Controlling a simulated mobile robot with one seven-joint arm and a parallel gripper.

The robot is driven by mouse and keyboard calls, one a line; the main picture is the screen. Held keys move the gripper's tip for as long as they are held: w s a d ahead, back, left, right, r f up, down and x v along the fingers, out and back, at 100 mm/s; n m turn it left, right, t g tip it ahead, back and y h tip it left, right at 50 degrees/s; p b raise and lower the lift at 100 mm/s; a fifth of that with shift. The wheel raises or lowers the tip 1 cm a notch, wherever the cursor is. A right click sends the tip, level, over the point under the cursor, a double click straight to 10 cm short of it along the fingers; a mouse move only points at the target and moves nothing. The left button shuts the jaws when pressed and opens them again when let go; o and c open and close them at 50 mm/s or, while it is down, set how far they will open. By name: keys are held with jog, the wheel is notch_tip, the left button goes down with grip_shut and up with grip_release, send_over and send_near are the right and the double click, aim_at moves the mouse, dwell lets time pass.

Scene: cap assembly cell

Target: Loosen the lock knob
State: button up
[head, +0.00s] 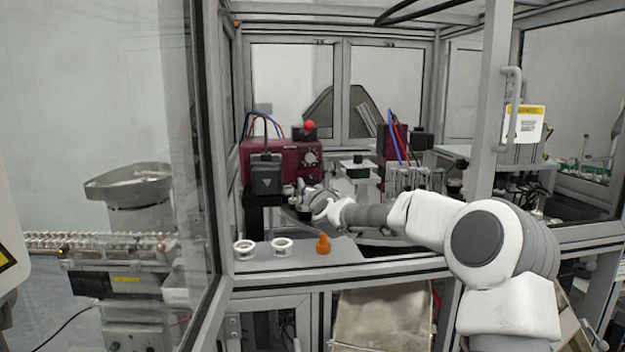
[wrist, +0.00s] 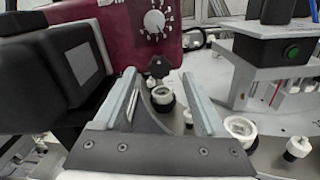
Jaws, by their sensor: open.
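A black star-shaped knob (wrist: 158,66), which looks like the lock knob, sits below the dial of the dark red unit in the wrist view. My gripper (wrist: 159,76) is open, with its two grey fingers pointing toward the knob, one on each side in the picture. Nothing is seen held between the fingers. I cannot tell whether they touch the knob. In the head view my gripper (head: 303,191) is at the front of the dark red unit (head: 286,155), beside the black block (head: 266,176). The knob is too small to make out there.
A white dial (wrist: 154,21) is on the red unit above the knob. White ring parts (wrist: 240,127) and small white pieces lie around the fingers. The black block (wrist: 60,70) is close on the left. White rings (head: 282,246) and an orange part (head: 323,243) stand on the front ledge.

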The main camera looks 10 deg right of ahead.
aim_at(311, 180)
jog(key=shift+w+p, duration=0.35)
jog(key=shift+w, duration=1.05)
jog(key=shift+c, duration=0.2)
grip_shut()
